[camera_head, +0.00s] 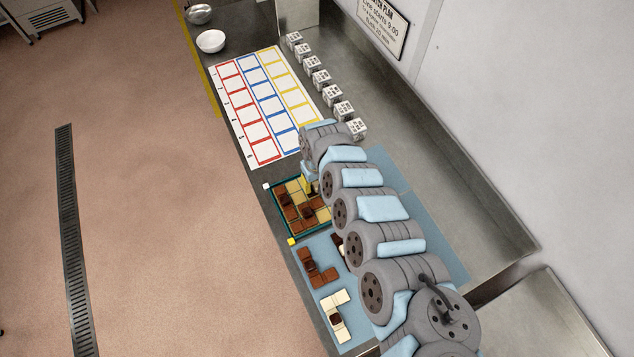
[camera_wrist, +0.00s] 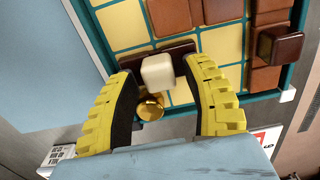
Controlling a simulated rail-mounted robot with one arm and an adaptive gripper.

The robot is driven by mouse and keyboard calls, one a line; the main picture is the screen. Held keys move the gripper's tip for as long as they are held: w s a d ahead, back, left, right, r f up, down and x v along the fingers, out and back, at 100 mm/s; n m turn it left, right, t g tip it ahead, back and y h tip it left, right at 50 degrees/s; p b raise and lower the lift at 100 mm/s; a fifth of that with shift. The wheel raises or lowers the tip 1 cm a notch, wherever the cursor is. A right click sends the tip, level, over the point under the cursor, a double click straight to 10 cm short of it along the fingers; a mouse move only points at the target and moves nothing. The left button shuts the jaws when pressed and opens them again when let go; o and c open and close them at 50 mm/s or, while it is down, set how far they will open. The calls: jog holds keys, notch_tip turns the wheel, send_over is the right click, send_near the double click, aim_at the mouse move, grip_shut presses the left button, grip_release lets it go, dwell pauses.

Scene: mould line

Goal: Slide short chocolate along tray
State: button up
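The tray (camera_head: 283,232) has a dark green rim and yellow cells, several filled with brown chocolate pieces. It also shows in the wrist view (camera_wrist: 200,117). A dark brown piece (camera_wrist: 183,48) with a cream cube (camera_wrist: 158,71) on top lies at the tray's near side in the wrist view; I take it for the short chocolate but cannot be sure. My gripper (camera_wrist: 160,68) has its yellow fingers apart on either side of the cube, with a gap at each side. Whether the fingertips touch the dark piece is unclear. In the head view my arm hides most of the gripper.
A brown piece with a raised cube (camera_wrist: 278,45) sits at the tray's right in the wrist view. A gold round thing (camera_wrist: 150,107) is near my fingers. Brown pieces (camera_head: 318,270) and a cream piece (camera_head: 336,315) lie on the blue mat (camera_head: 350,335). White cubes (camera_head: 320,77) line the wall side.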

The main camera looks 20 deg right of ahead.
aim_at(304, 194)
grip_shut()
jog(key=shift+a, duration=0.1)
jog(key=shift+a+r+p, duration=0.15)
jog(key=shift+a+p, duration=0.85)
jog(key=shift+a, duration=0.15)
jog(key=shift+s+a+p, duration=0.1)
jog(key=shift+a+p, duration=0.4)
jog(key=shift+a, duration=0.5)
jog(key=shift+o, duration=1.1)
grip_release()
jog(key=shift+f, duration=0.2)
